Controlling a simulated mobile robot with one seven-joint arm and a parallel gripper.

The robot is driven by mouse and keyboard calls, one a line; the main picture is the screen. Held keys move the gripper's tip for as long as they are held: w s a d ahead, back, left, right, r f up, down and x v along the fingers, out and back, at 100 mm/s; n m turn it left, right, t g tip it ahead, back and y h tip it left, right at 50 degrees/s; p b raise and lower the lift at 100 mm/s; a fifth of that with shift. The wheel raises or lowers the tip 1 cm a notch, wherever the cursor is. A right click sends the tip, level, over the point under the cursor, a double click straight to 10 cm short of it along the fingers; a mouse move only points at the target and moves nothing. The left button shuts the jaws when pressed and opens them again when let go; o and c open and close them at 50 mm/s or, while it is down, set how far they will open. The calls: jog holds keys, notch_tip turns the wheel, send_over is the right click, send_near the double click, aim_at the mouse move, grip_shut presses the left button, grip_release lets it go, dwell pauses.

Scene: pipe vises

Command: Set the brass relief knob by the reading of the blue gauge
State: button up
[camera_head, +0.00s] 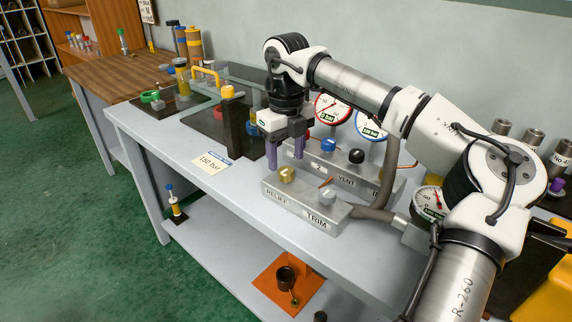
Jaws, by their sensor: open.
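The brass relief knob (287,174) sits at the left end of a grey block (305,203), above the label RELIEF. The blue-rimmed gauge (370,125) stands behind the blocks. My arm hides part of its face, and its needle is too small to read. My gripper (286,154) is open and empty, its purple fingers pointing down. In the picture it is just above and behind the brass knob, apart from it. A card (212,162) on the bench reads 150 bar.
A silver knob (327,196) marked TRIM shares the front block. A blue knob (328,145) and a black knob (356,156) stand on the block behind. A red-rimmed gauge (332,108) is beside the blue one. The bench (190,136) front is clear left of the card.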

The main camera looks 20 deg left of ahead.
aim_at(286, 170)
jog(key=shift+f, duration=1.7)
jog(key=c, duration=1)
jog(key=shift+n, duration=0.3)
